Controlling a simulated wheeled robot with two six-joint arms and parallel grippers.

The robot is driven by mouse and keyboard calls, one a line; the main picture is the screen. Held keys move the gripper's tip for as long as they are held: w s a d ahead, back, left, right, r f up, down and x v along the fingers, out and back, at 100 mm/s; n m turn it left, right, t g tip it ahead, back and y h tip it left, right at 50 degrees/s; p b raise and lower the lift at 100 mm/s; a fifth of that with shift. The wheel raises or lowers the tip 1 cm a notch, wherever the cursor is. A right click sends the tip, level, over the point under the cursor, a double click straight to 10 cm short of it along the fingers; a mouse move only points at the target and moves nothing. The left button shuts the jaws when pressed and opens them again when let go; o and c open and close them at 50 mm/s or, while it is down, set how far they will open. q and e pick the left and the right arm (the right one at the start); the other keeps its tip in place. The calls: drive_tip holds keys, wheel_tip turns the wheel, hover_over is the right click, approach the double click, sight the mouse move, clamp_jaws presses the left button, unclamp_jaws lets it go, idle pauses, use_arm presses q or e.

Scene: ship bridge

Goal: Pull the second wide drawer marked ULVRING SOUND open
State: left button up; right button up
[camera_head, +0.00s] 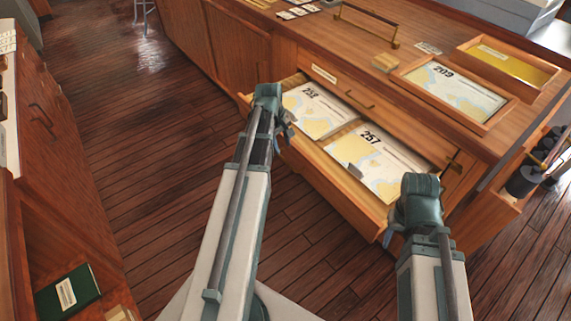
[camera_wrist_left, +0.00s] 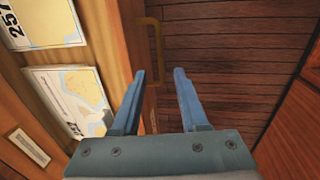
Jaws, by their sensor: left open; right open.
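A wide wooden drawer (camera_head: 338,190) stands pulled out of the chart cabinet in the head view. Charts marked 252 (camera_head: 312,108) and 257 (camera_head: 378,160) lie in it. My left gripper (camera_head: 285,130) is at the drawer's front edge, open. In the left wrist view its fingers (camera_wrist_left: 159,75) are spread, with the drawer's brass handle (camera_wrist_left: 158,40) reaching into the space between them. I cannot tell whether they touch it. My right gripper (camera_head: 389,237) is open near the drawer's front right corner. No ULVRING SOUND lettering is readable.
Above the open drawer is a closed drawer front with a small label (camera_head: 324,74) and a brass handle (camera_head: 359,98). The cabinet top carries a framed chart 209 (camera_head: 455,90) and a yellow tray (camera_head: 508,64). Another cabinet (camera_head: 45,130) stands left. Plank floor (camera_head: 130,130) between is clear.

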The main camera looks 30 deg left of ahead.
sight(286, 162)
use_arm(q)
drive_tip(key=f+b, duration=0.2)
drive_tip(key=w+f+b, duration=0.1)
drive_tip(key=f+b, duration=0.1)
drive_tip(key=f, duration=0.1)
drive_tip(key=f+b, duration=0.3)
drive_tip(key=shift+w+d, duration=0.2)
drive_tip(key=shift+d, duration=0.1)
clamp_jaws()
drive_tip(key=shift+s, duration=0.1)
idle(1.0)
